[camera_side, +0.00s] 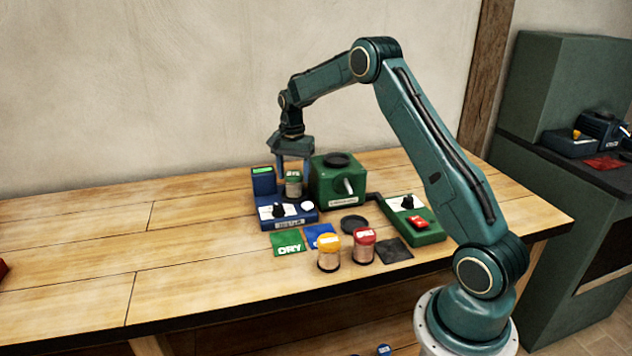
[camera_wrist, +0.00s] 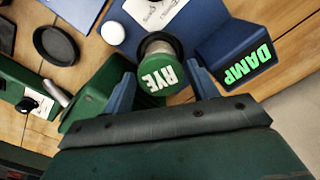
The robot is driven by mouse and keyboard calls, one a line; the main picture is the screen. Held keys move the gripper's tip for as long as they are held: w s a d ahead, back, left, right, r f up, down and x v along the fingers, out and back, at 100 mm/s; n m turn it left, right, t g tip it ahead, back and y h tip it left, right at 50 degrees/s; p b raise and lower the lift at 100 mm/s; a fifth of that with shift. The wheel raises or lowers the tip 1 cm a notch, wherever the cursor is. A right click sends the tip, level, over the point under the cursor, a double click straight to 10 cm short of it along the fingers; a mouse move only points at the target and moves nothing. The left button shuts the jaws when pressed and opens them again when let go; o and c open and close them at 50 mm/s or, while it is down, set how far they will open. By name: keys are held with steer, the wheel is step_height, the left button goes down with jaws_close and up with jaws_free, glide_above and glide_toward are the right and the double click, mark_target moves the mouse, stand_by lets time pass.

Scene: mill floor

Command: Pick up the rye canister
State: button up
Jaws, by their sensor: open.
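The rye canister (camera_wrist: 158,72) has a green lid lettered RYE and stands upright on the blue device (camera_side: 290,216). In the side view the canister (camera_side: 293,185) is below my gripper. My gripper (camera_wrist: 163,88) is open, with one blue finger on each side of the canister's lid in the wrist view. In the side view my gripper (camera_side: 293,170) points straight down over the canister. I cannot tell whether the fingers touch it. The device's display (camera_wrist: 246,64) reads DAMP in green letters.
A green machine (camera_side: 337,182) stands close to the right of the canister. A yellow-lidded jar (camera_side: 329,254) and a red-lidded jar (camera_side: 364,246) stand in front. Green (camera_side: 288,242), blue (camera_side: 321,236) and dark (camera_side: 393,250) mats lie nearby. A green control box (camera_side: 411,222) is at right.

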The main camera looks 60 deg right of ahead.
mark_target(294, 173)
steer(key=shift+f, duration=1.2)
steer(key=c, duration=1)
steer(key=shift+r, duration=0.15)
step_height(294, 173, up, 20)
steer(key=shift+f, duration=0.1)
